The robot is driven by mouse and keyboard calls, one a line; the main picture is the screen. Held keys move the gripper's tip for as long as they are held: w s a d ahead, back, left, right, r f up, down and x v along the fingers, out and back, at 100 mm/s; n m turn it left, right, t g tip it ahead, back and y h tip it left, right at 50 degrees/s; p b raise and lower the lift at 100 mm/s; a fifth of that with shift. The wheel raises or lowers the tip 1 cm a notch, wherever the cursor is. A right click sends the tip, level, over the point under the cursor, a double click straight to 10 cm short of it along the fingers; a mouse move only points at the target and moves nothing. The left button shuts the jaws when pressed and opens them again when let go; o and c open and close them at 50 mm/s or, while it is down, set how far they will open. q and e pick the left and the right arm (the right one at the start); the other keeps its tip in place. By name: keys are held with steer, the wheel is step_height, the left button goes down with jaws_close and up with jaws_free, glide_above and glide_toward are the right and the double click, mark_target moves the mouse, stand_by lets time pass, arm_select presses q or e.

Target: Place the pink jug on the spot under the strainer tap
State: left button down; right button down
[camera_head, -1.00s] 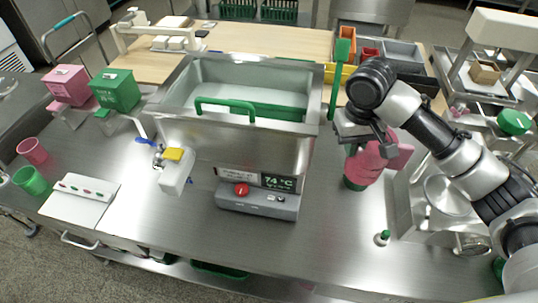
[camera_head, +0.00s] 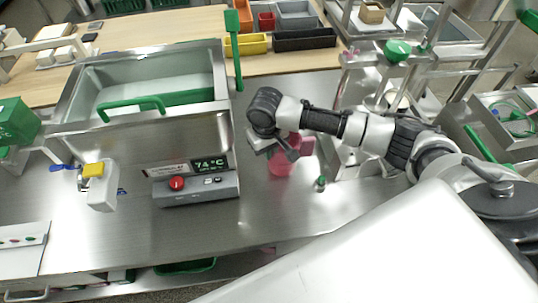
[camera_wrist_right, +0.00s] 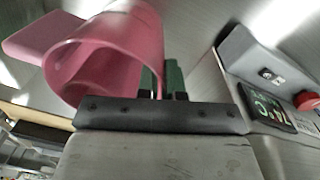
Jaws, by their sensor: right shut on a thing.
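The pink jug (camera_head: 284,165) is in my right gripper (camera_head: 280,150), right of the steel vat. In the right wrist view the jug (camera_wrist_right: 115,45) shows its open mouth, with a handle at the left. My right gripper (camera_wrist_right: 162,80) has green finger pads and is shut on the jug's wall. I cannot tell if the jug's base touches the counter. A small green-topped fitting (camera_head: 320,183) stands right of the jug; I cannot tell if it is the strainer tap. The spot under the tap is not clearly visible. My left gripper is not in view.
The steel vat (camera_head: 150,135) has a control box (camera_head: 195,188) in front and a tap with a blue lever (camera_head: 82,168) at its left. Steel stands (camera_head: 365,160) are right of the jug. The counter (camera_head: 250,215) in front is clear.

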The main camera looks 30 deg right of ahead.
mark_target(269, 165)
steer(key=shift+f, duration=1.5)
steer(key=shift+f, duration=0.15)
steer(key=c, duration=1.3)
jaws_free()
